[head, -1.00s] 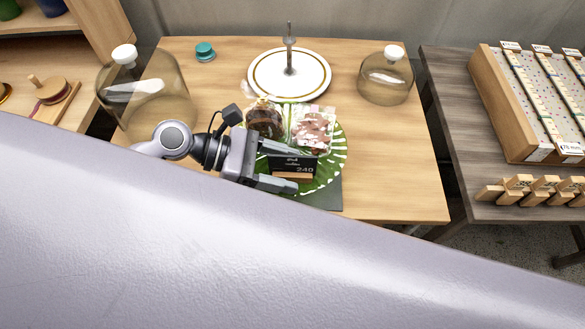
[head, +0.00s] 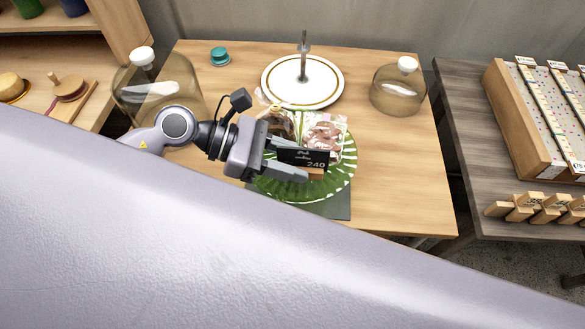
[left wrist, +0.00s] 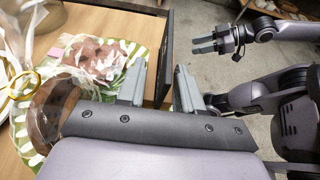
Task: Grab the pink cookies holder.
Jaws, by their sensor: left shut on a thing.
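A black price holder (head: 303,158) marked 240, with a wooden base, is in my left gripper (head: 294,164), in front of the bag of pink cookies (head: 325,132). The left gripper is shut on it. In the left wrist view the holder (left wrist: 165,62) shows edge-on as a dark plate between the fingers (left wrist: 160,88). The pink cookies (left wrist: 98,60) lie in clear wrap on a green and white striped plate (head: 340,178). My right gripper (left wrist: 208,43) shows in the left wrist view, apart from the table, empty, its two fingers spread.
A bag of dark cookies (head: 281,124) sits beside the pink ones, partly hidden by my gripper. A white cake stand (head: 328,95), glass domes (head: 398,92) and a teal object (head: 219,56) are on the table.

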